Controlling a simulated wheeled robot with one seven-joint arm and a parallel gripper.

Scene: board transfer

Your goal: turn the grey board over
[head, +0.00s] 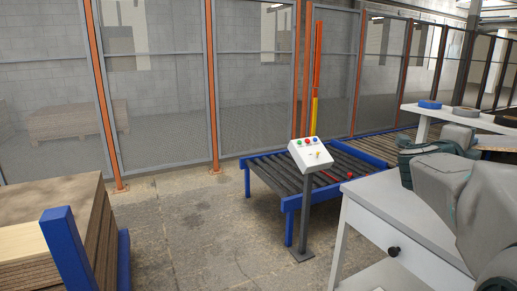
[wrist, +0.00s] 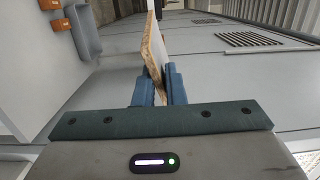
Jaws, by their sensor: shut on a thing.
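The grey board (wrist: 156,55) shows in the wrist view nearly edge-on, standing up from between my fingers. It has a pale grey face and a rough brown edge. My gripper (wrist: 160,84) is shut on its near end, with one blue finger on each side.
A stack of brown boards (head: 103,220) stands at the left beside a blue post (head: 68,250). A roller conveyor (head: 310,175) and a control box on a stand (head: 310,154) are in the middle. A white cabinet (head: 385,215) is at the right. Bare floor lies between stack and conveyor.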

